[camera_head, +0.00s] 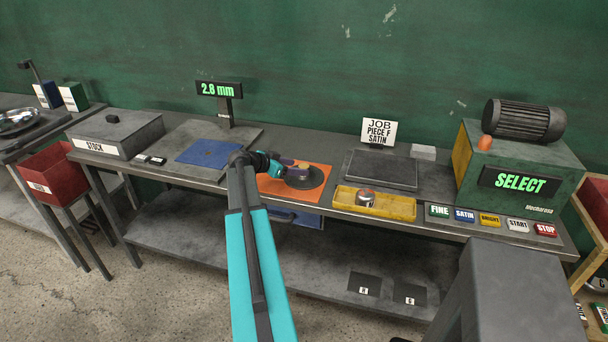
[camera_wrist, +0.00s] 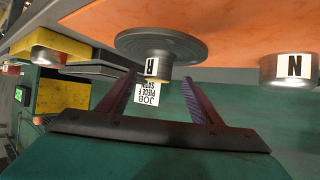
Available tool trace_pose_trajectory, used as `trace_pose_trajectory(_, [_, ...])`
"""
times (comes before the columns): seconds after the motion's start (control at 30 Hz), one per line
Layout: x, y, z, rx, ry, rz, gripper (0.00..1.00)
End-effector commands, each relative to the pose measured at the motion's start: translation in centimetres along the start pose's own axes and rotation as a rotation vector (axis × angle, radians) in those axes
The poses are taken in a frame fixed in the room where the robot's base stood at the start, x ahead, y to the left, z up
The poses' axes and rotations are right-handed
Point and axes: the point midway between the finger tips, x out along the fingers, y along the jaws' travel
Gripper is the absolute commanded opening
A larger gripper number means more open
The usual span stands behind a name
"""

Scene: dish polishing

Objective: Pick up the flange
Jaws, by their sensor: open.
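The flange (camera_head: 311,180), a dark grey round disc with a raised hub, lies on the orange mat (camera_head: 268,187). In the wrist view, which is upside down, the flange (camera_wrist: 160,41) shows its wide disc and a pale hub with a one-letter label. My gripper (camera_head: 296,171) is over the mat at the flange, partly covering it. In the wrist view my gripper (camera_wrist: 158,80) is open, with its two fingers spread and the hub lined up between their tips. I cannot tell whether either finger touches the hub.
A short metal cylinder labelled N (camera_wrist: 288,68) is also on the orange mat. A yellow tray (camera_head: 400,210) with a metal piece stands to the right. A blue mat (camera_head: 208,153) is left. The job sign (camera_head: 378,131) reads "PIECE F SATIN". Machine buttons line the front right edge.

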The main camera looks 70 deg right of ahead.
Motion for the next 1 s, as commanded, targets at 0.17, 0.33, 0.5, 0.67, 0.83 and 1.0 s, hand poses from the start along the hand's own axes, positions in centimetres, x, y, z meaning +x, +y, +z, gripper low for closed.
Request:
trace_pose_trajectory(0.17, [1.2, 0.1, -0.1, -0.001, -0.001, 0.002, 0.58])
trace_pose_trajectory(0.33, [2.8, 0.3, -0.1, -0.001, 0.0, 0.002, 0.58])
trace_pose_trajectory(0.5, [4.4, 0.3, 0.0, -0.001, 0.0, 0.0, 0.58])
trace_pose_trajectory(0.67, [4.9, 0.3, 0.2, -0.001, 0.0, 0.0, 0.58])
trace_pose_trajectory(0.83, [4.8, 0.3, 0.2, -0.001, 0.0, -0.001, 0.58])
trace_pose_trajectory(1.0, [4.8, 0.3, 0.2, -0.001, 0.0, -0.001, 0.58])
